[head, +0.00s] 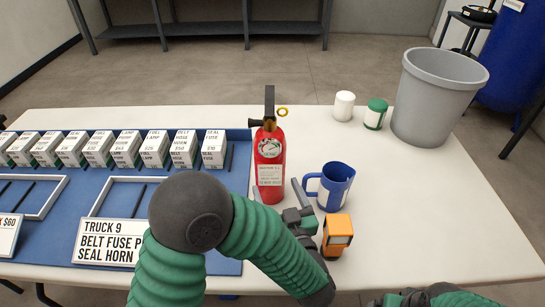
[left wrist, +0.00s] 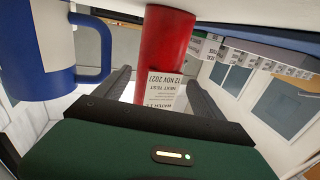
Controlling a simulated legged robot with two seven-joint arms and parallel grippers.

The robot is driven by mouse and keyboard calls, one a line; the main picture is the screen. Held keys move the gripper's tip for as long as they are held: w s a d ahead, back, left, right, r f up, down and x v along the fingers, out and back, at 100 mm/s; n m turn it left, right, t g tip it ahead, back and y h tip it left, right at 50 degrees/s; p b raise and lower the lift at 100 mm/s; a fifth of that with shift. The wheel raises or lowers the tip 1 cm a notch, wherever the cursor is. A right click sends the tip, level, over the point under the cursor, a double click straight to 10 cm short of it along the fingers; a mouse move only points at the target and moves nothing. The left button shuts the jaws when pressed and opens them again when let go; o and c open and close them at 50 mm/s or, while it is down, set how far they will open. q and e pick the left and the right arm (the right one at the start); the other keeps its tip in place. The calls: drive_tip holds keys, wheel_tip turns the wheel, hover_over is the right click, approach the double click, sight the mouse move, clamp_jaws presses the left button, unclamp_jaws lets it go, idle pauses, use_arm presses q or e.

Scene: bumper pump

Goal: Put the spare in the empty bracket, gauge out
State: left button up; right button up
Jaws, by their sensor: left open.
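A red fire extinguisher (head: 270,165) stands upright on the white table, with a black handle, a yellow ring and a white label. In the left wrist view its red body (left wrist: 166,45) and dated label lie between the fingers. My left gripper (head: 281,194) is open low at the extinguisher's near side. In the left wrist view its fingers (left wrist: 158,82) flank the body; I cannot tell whether they touch it. No bracket is clearly visible. Of my right arm only a green piece shows at the bottom right; its gripper is out of view.
A blue mug (head: 336,187) and an orange device (head: 337,232) stand close right of the extinguisher. A blue board (head: 230,185) with labelled boxes and white frames fills the left. Two small canisters (head: 344,106) and a grey bin (head: 437,95) stand behind right. The table's right front is clear.

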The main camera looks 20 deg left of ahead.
sight(271, 168)
use_arm(q)
drive_tip(key=x, duration=0.2)
drive_tip(key=b+x, duration=0.1)
drive_tip(key=x, duration=0.4)
drive_tip(key=shift+w+r+b, duration=0.25)
drive_tip(key=shift+b, duration=0.15)
drive_tip(key=shift+d, duration=0.1)
drive_tip(key=c, duration=0.4)
clamp_jaws()
drive_tip(key=shift+r, duration=0.2)
